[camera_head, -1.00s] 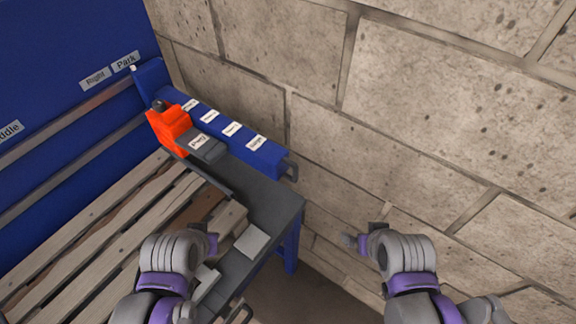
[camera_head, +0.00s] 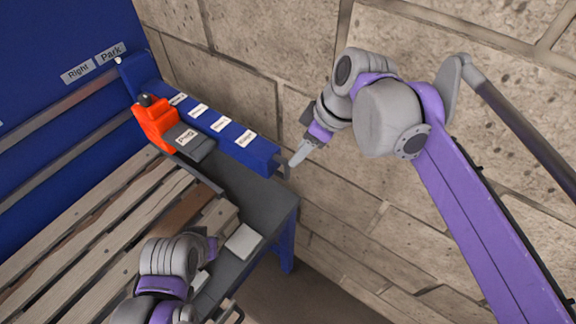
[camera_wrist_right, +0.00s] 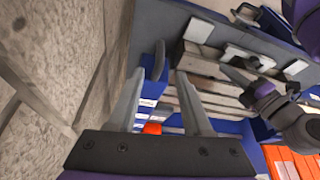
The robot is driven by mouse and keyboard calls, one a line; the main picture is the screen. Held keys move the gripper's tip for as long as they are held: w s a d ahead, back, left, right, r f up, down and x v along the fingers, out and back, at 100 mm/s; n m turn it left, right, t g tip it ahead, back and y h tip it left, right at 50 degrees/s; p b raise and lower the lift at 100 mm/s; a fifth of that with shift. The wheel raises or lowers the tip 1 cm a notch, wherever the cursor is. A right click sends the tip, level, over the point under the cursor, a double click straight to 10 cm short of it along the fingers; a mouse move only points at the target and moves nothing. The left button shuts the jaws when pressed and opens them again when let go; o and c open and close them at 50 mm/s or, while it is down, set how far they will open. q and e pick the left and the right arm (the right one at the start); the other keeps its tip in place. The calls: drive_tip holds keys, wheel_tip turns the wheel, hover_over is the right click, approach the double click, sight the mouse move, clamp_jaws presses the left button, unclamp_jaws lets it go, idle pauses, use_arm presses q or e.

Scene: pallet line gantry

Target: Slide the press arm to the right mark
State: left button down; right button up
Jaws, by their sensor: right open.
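The press arm appears to be the long blue bar (camera_head: 205,120) with several white labels, reaching out from the rails beside the Park label (camera_head: 110,53). An orange block (camera_head: 155,124) with a dark knob and a grey labelled plate sits on its left side. A grey handle (camera_head: 283,165) is at the bar's near end. The Right label (camera_head: 77,73) is left of Park. My right gripper (camera_head: 294,162) is beside the handle; the right wrist view shows its fingers (camera_wrist_right: 160,74) open. Whether they straddle the handle is unclear. My left gripper (camera_head: 212,247) is low over the bench, its fingers mostly hidden.
A slatted wooden pallet (camera_head: 90,225) fills the left. A dark grey bench top (camera_head: 262,202) with a pale block (camera_head: 243,240) lies below the bar. A stone wall (camera_head: 240,50) runs close behind and to the right of the bar.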

sight(287, 166)
drive_tip(key=x, duration=0.9)
clamp_jaws()
idle(1.2)
